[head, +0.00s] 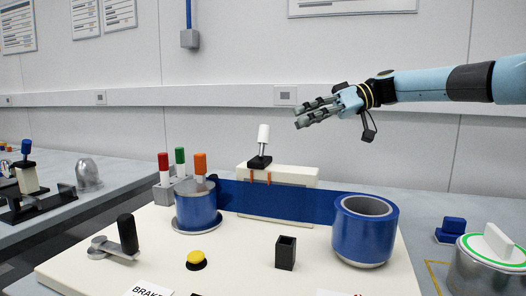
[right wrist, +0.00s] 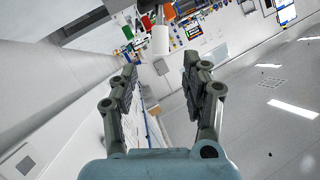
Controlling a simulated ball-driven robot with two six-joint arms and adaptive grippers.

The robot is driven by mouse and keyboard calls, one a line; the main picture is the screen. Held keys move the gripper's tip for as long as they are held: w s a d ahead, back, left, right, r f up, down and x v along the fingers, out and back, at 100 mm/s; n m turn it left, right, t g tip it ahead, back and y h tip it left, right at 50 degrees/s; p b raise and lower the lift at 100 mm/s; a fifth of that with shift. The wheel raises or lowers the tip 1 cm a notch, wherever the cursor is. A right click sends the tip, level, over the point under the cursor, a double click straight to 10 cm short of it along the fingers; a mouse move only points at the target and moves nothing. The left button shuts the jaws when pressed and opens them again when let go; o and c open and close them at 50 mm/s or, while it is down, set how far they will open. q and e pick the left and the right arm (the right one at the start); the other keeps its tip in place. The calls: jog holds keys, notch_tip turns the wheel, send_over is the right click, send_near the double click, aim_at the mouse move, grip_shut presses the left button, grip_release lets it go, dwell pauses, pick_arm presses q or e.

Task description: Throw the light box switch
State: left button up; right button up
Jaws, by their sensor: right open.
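The light box (head: 292,174) is a cream box behind the blue film on the white board. Its switch (head: 263,140) has a white cylindrical handle standing nearly upright, tilted slightly right, on a black base. In the right wrist view, a white cylinder (right wrist: 160,40), which looks like the handle, lies beyond the fingertips. My right gripper (head: 298,115) reaches in from the right, open and empty, above and to the right of the handle and apart from it. Its two open fingers also show in the right wrist view (right wrist: 159,62). My left gripper is out of view.
Blue film (head: 285,202) runs between a left spool (head: 196,208) and a large blue roll (head: 364,228). Red, green and orange handled tools (head: 180,157) stand left of the switch. A black-handled crank (head: 127,234), yellow button (head: 197,258) and black post (head: 286,253) stand in front.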

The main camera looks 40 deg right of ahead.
aim_at(263, 134)
jog(key=b+x, duration=0.2)
jog(key=x, duration=0.8)
jog(key=shift+w+a+f+b, duration=0.1)
jog(key=shift+w+a+b, duration=0.15)
jog(key=shift+b, duration=0.1)
jog(key=shift+d, duration=0.1)
grip_shut()
